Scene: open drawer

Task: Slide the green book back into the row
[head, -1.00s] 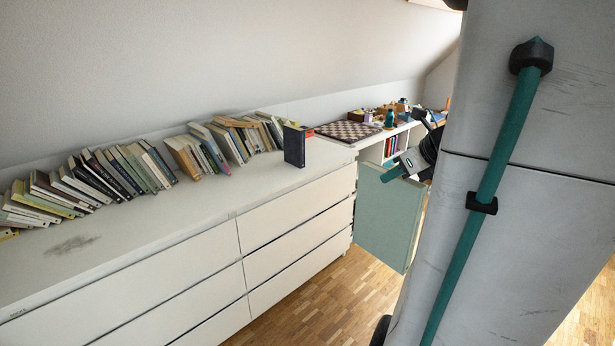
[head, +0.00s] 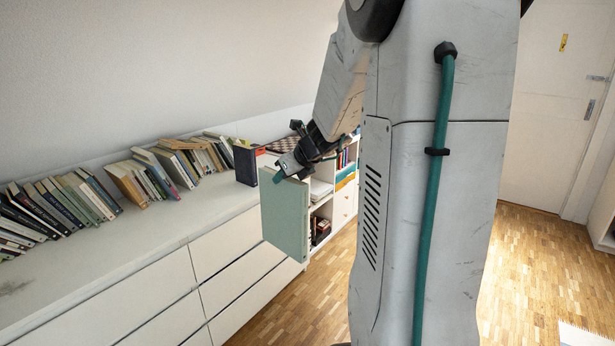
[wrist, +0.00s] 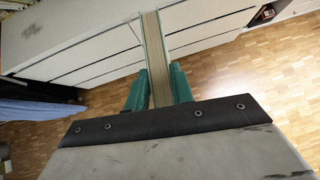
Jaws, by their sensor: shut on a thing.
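The green book (head: 286,216) hangs upright below my gripper (head: 289,172) in the head view, in front of the dresser's right end and clear of its top. My gripper is shut on the book near its upper edge. In the wrist view my gripper's green fingers (wrist: 158,88) press on both sides of the book, whose pale page edge (wrist: 155,50) faces the camera. The row of leaning books (head: 75,195) stands along the wall on the dresser top, left of my gripper. A dark upright book (head: 246,163) stands at the row's right end, close behind the green book.
The white dresser (head: 120,240) has a clear strip of top in front of the row. A low shelf (head: 321,205) with books and a chessboard (head: 284,144) stands beyond its right end. Wooden floor (head: 505,265) is open to the right.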

